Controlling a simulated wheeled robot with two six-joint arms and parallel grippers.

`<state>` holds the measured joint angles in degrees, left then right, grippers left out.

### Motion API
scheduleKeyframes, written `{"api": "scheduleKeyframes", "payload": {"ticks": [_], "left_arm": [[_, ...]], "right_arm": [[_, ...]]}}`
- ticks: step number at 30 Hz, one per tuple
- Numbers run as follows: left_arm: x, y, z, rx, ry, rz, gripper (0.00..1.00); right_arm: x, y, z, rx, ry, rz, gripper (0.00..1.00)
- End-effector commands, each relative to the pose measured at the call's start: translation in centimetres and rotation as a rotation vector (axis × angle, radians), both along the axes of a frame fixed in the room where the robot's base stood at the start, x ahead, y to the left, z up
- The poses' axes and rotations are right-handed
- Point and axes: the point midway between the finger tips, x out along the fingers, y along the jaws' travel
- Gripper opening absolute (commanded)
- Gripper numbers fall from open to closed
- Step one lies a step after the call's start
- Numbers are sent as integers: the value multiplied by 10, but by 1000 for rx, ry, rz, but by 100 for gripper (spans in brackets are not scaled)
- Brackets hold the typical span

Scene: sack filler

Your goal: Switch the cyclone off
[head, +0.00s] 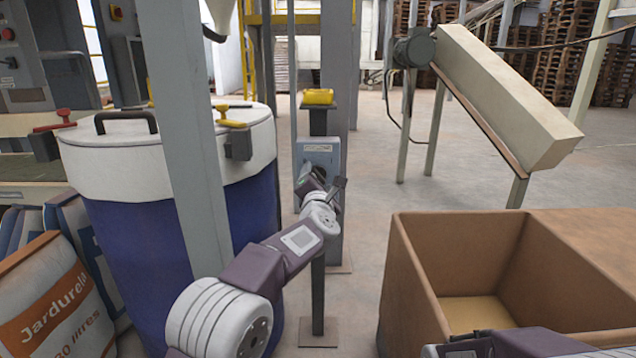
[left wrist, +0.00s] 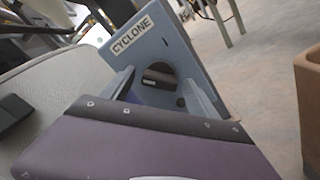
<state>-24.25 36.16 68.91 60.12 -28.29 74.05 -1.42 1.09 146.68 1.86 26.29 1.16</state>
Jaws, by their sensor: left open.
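The cyclone's switch box is a grey-blue panel (head: 318,150) on a post in the middle of the head view. In the left wrist view its plate (left wrist: 165,30) carries the label CYCLONE (left wrist: 132,39). A dark round switch part (left wrist: 160,76) shows on the plate. My left gripper (head: 318,186) is in front of the panel; in the left wrist view its two fingers (left wrist: 162,92) stand open, one each side of the round part. I cannot tell whether they touch it. Part of my right arm, perhaps its gripper (head: 465,348), shows at the bottom edge.
A blue drum with a white lid (head: 110,150) and a grey column (head: 185,120) stand left of the post. A yellow piece (head: 318,96) tops the post. An open brown box (head: 460,255) is at the right. Sacks (head: 55,300) stand at the lower left.

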Motion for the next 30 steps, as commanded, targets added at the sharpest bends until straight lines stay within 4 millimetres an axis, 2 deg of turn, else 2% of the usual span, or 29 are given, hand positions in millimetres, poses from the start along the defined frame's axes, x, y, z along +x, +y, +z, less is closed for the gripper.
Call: {"api": "scheduleKeyframes", "payload": {"ticks": [5, 12, 16, 21, 30], "left_arm": [[-19, -1, 0, 1, 0, -1, 69], [-64, -1, 1, 1, 1, -3, 69], [-82, -1, 1, 0, 1, -2, 69], [-90, 0, 0, 0, 1, -1, 69], [-90, 0, -1, 0, 1, -1, 69]], "right_arm": [[0, 0, -4, 0, 0, 0, 36], [0, 0, -2, 0, 0, 0, 36], [0, 0, 1, 0, 0, 0, 36], [0, 0, 1, 0, 0, 0, 36], [0, 0, 1, 0, 0, 0, 36]]}}
